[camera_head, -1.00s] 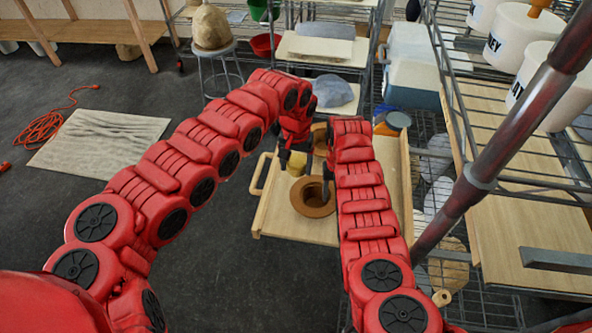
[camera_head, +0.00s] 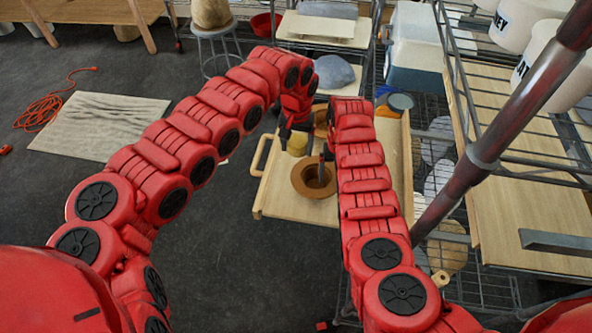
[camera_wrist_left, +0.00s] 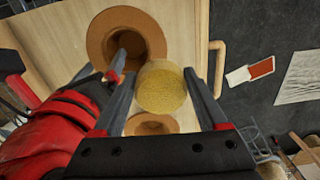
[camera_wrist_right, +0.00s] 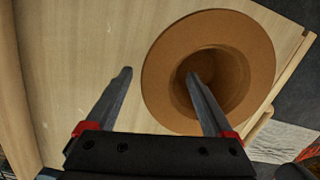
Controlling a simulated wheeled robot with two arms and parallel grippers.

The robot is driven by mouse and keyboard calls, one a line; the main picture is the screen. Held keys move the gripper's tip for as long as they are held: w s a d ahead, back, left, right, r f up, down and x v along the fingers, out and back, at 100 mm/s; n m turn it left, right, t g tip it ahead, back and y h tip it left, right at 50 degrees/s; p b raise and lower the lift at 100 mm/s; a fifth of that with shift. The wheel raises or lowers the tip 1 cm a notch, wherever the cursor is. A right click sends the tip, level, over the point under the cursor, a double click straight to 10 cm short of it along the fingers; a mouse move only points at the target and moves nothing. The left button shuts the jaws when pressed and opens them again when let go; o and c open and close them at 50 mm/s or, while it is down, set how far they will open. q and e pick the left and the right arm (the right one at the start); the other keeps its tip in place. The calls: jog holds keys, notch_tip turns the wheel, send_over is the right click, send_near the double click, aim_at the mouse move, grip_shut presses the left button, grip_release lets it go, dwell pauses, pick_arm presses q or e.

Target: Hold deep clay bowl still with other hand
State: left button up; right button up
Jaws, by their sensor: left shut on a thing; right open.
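The deep clay bowl (camera_head: 299,189), brown with a wide flat brim, stands on a wooden board (camera_head: 278,206). It also shows in the left wrist view (camera_wrist_left: 98,37) and the right wrist view (camera_wrist_right: 167,82). My right gripper (camera_wrist_right: 160,73) is open at the bowl: one finger reaches over its hollow, the other is outside the brim. I cannot tell whether they touch the clay. My left gripper (camera_wrist_left: 161,73) is shut on a round yellow sponge (camera_wrist_left: 160,88), just beside the bowl. The sponge also shows in the head view (camera_head: 297,145).
Another brown clay piece (camera_wrist_left: 152,125) is partly hidden behind the sponge. The board has a loop handle (camera_head: 262,156) on its left. A wire shelf with a slanted metal post (camera_head: 483,150) stands close on the right. A blue-rimmed container (camera_head: 399,103) is at the board's back.

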notch_tip(320, 180, up, 12)
jog(key=w, duration=0.1)
jog(key=shift+w, duration=0.25)
jog(key=shift+a+f, duration=0.1)
